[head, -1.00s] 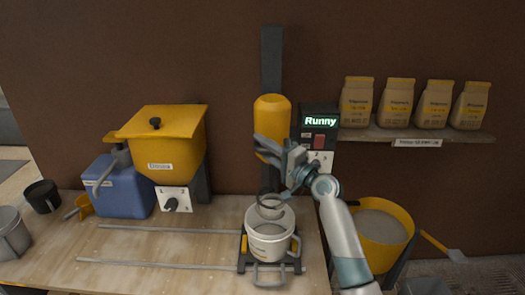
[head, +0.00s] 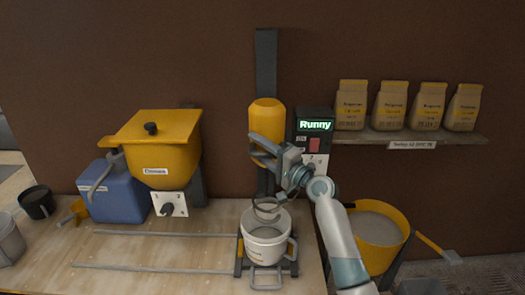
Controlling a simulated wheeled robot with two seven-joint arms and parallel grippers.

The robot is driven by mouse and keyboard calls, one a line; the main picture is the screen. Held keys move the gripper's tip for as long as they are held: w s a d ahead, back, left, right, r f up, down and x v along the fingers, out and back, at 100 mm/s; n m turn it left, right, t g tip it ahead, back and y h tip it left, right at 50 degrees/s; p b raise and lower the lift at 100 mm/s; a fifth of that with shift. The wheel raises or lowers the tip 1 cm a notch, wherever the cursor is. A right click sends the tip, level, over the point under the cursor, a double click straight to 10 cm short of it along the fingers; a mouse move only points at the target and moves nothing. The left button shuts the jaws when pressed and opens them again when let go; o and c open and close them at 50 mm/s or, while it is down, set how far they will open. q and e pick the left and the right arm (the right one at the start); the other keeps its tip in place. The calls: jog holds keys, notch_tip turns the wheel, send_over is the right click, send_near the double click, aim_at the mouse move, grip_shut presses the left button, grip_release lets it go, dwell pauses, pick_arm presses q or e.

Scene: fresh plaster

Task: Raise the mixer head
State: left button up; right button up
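The mixer head is a yellow rounded cylinder (head: 266,117) on a dark vertical rail (head: 266,62) behind the bench. Its grey curved paddle (head: 267,212) hangs below, at the mouth of a white bucket (head: 267,252) holding pale mix. My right gripper (head: 258,151) is in front of the lower part of the mixer head. Its fingers appear apart, one above the other, with yellow showing between them. Whether they touch the head is hard to tell. The gripper hides part of the head's lower end. My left gripper is not in view.
A control box with a "Runny" display (head: 315,126) stands right of the mixer head. A yellow hopper (head: 165,140) and blue jug (head: 118,195) are left. Two rails (head: 160,234) lie on the bench. A yellow tub (head: 375,228) stands right; bags (head: 391,105) sit on a shelf.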

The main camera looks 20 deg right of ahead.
jog(key=shift+s+r, duration=0.1)
jog(key=b+v, duration=0.6)
jog(key=v, duration=1.1)
jog(key=shift+d, duration=0.15)
